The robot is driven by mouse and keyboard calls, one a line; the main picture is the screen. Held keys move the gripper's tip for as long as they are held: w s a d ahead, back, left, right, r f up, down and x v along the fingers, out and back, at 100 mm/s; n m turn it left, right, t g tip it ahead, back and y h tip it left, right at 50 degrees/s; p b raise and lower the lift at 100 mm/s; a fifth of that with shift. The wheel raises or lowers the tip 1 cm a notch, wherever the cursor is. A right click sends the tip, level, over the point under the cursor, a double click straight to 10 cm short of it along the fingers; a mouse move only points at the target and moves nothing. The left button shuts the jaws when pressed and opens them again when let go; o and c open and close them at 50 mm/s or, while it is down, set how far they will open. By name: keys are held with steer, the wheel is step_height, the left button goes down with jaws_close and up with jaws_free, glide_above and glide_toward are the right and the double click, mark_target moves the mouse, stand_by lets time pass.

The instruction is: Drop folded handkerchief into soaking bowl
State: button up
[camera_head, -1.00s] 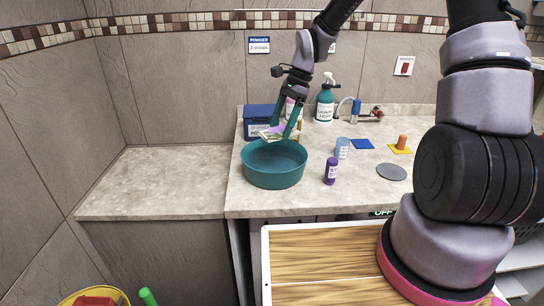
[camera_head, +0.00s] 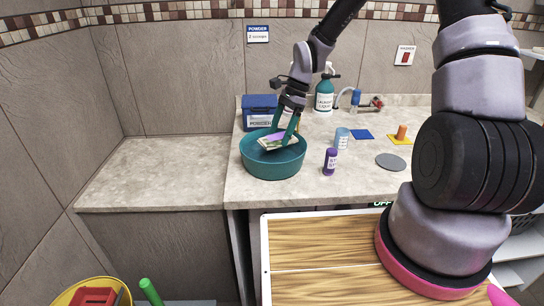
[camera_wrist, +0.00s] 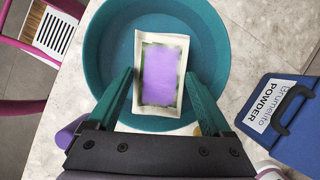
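The folded handkerchief (camera_head: 279,141) is a flat white-edged rectangle with a purple and green face. In the wrist view the handkerchief (camera_wrist: 160,75) lies between my two fingertips, which meet its long sides. My gripper (camera_head: 281,133) points down over the bowl, shut on the handkerchief; the gripper also shows in the wrist view (camera_wrist: 160,76). The teal soaking bowl (camera_head: 271,168) stands on the counter near its front left corner. In the wrist view the bowl (camera_wrist: 100,50) surrounds the handkerchief on all sides. The handkerchief appears at about rim height; its exact gap to the bowl floor cannot be told.
A blue powder box (camera_head: 259,109) stands close behind the bowl. A purple bottle (camera_head: 330,161) and a light blue cup (camera_head: 341,138) stand to its right. A teal spray bottle (camera_head: 324,96) is at the back. The lower counter (camera_head: 160,175) on the left is bare.

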steer(key=shift+o, duration=1)
steer(key=shift+r, duration=0.15)
steer(key=v, duration=1)
steer(key=shift+r, duration=0.25)
steer(key=shift+d+r, duration=0.1)
steer(key=shift+d, duration=0.05)
